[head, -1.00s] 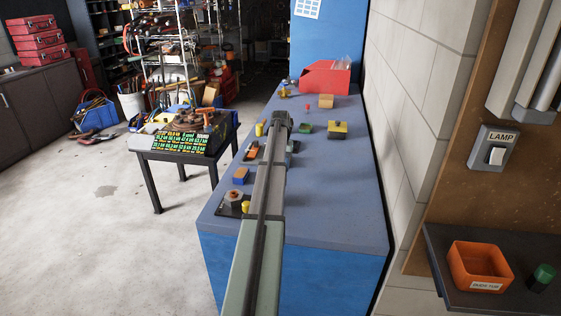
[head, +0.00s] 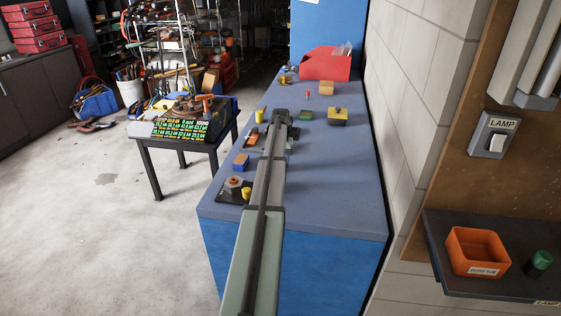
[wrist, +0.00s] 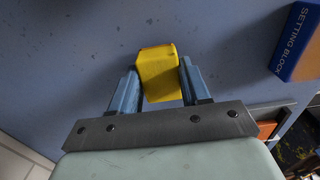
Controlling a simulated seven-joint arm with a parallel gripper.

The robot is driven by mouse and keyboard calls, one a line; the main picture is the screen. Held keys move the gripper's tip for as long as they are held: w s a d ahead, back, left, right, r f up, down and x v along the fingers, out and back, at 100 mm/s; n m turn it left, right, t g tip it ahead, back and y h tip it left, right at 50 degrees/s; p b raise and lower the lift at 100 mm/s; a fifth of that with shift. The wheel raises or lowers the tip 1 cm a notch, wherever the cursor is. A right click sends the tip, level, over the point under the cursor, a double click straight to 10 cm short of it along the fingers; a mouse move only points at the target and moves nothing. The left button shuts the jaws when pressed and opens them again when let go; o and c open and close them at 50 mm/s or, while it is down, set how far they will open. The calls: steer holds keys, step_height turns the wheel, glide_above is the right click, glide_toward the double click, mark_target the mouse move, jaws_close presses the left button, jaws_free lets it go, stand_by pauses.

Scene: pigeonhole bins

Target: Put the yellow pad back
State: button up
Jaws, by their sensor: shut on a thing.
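The yellow pad (wrist: 158,68) shows in the wrist view as a small yellow block. My gripper (wrist: 158,86) is shut on it, with one blue-grey finger on each side. Behind it is bare blue bench top; I cannot tell how far the pad is above it. In the head view my arm reaches along the blue bench (head: 330,190), and its end hides the jaws and the pad.
A blue and orange block marked SETTING BLOCK (wrist: 300,42) stands close by in the wrist view. A yellow cylinder (head: 259,116), a green block (head: 306,116), a yellow box (head: 337,116) and a red bin (head: 325,67) stand on the bench. Its right front is clear.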

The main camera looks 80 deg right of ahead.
steer(key=shift+f, duration=0.45)
stand_by(0.3)
steer(key=o, duration=1)
steer(key=o, duration=0.5)
steer(key=shift+o, duration=0.2)
steer(key=shift+r, duration=0.1)
steer(key=shift+r, duration=3.9)
